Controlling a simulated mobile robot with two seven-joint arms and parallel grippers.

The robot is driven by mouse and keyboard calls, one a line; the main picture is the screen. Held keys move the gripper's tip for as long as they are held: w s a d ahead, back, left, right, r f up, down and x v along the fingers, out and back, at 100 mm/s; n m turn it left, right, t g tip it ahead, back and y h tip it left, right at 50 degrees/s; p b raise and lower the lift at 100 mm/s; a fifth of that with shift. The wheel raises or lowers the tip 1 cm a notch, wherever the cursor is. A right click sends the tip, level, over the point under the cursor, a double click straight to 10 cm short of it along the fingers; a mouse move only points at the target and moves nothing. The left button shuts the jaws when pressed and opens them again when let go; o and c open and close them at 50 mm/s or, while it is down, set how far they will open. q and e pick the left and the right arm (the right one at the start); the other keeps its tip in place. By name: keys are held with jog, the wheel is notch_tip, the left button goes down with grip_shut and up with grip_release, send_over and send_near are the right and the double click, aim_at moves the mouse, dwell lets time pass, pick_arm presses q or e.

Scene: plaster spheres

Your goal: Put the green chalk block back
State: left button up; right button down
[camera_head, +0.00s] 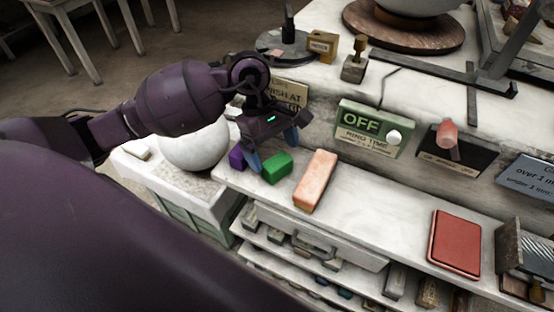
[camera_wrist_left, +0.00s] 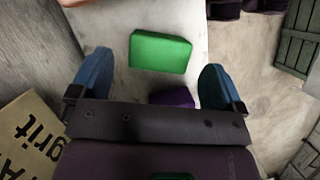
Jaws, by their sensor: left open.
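The green chalk block (camera_head: 277,167) lies on the white shelf top (camera_head: 345,214), between a purple block (camera_head: 237,158) and a long pale orange block (camera_head: 315,180). My left gripper (camera_head: 272,149) is open just above and behind the green block. In the left wrist view the green block (camera_wrist_left: 160,53) shows beyond the gap between the two blue fingertips (camera_wrist_left: 156,80), not gripped. The purple block (camera_wrist_left: 172,97) is partly hidden by the gripper body there. My right gripper is in neither view.
A large white sphere (camera_head: 194,148) stands left of the shelf. Behind are a green OFF sign box (camera_head: 370,127) and a tan sign (camera_head: 290,93) close to my left gripper. A red pad (camera_head: 455,242) lies to the right. The shelf between the orange block and red pad is clear.

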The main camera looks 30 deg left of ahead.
pick_arm(q)
jog(key=v, duration=0.8)
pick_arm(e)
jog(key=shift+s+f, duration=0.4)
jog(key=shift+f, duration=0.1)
pick_arm(q)
jog(key=shift+r, duration=0.1)
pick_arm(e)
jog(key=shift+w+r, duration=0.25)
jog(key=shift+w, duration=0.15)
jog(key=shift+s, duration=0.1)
